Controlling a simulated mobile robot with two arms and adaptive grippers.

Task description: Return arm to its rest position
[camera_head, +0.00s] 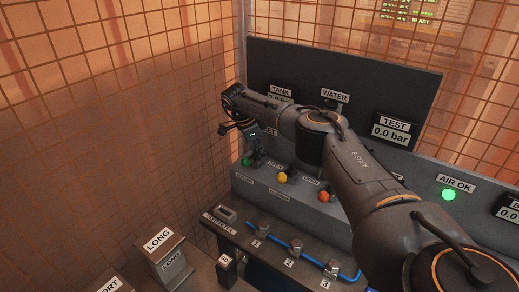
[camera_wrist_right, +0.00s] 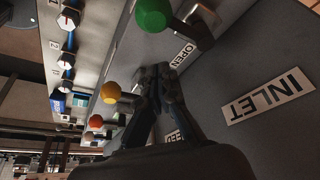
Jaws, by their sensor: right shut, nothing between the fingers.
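My right arm (camera_head: 365,175) reaches in from the lower right of the head view across the grey control panel. Its gripper (camera_head: 238,128) is in front of the panel's left end, above the green knob (camera_head: 247,161). In the right wrist view the gripper (camera_wrist_right: 156,72) is shut and empty, its fingertips together. The green knob (camera_wrist_right: 153,14) is apart from the fingertips there. The yellow knob (camera_wrist_right: 111,91) is left of the fingers. My left gripper is not seen.
The panel holds an orange knob (camera_head: 323,196), a TEST display (camera_head: 389,131) and a lit green AIR OK lamp (camera_head: 448,194). Numbered valves (camera_head: 295,247) with blue hose sit below. A LONG bin (camera_head: 170,262) stands lower left. Orange mesh fencing (camera_head: 120,60) closes the left and back.

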